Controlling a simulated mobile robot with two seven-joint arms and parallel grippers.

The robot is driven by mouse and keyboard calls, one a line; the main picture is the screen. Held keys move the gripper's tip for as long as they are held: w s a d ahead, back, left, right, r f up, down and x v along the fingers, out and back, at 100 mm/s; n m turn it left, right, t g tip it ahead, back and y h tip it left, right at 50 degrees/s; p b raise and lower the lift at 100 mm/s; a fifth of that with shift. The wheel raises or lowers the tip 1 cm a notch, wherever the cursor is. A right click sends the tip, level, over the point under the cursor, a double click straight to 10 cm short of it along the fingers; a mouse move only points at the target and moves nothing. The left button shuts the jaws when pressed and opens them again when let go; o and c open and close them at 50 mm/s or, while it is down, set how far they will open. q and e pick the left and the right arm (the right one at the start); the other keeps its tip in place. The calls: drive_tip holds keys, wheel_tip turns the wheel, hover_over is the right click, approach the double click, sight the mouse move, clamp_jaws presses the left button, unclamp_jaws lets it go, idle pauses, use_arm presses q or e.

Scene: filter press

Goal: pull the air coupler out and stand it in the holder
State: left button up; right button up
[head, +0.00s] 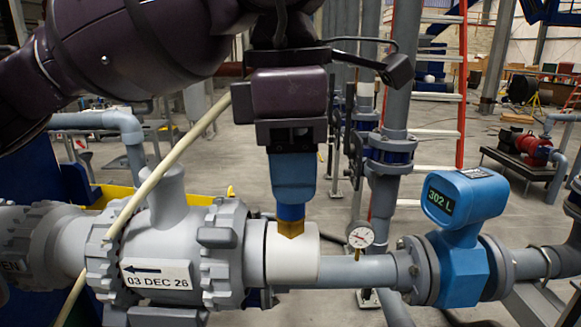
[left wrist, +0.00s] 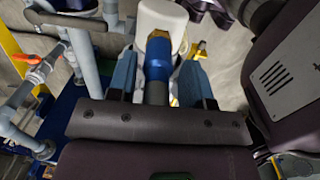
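The air coupler (head: 291,212) is a blue cylinder with a brass end, upright on the white pipe section (head: 292,255) in the head view. Its brass end meets the top of that section. In the left wrist view the coupler (left wrist: 157,62) stands between the two blue fingers of my left gripper (left wrist: 158,85). Gaps show on both sides of it, so the gripper is open around it. In the head view my left gripper (head: 291,185) points down, and a finger hides the coupler's upper part. I cannot make out the holder. My right gripper is not in view.
A grey valve body (head: 172,225) with a date label joins the white section on the left. A pressure gauge (head: 360,235) and a blue flow meter (head: 465,235) stand to the right. A beige hose (head: 160,172) crosses diagonally at left. Vertical pipes (head: 395,140) rise behind.

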sight(291, 216)
use_arm(q)
drive_tip(key=o, duration=0.7)
drive_tip(key=f, duration=0.3)
drive_tip(key=shift+s+a+f+g+y, duration=0.1)
drive_tip(key=shift+s+f+g+y, duration=0.1)
drive_tip(key=shift+f+g+y, duration=0.1)
wheel_tip(291, 216, up, 14)
drive_tip(key=shift+a+r, duration=0.15)
drive_tip(key=shift+r, duration=0.05)
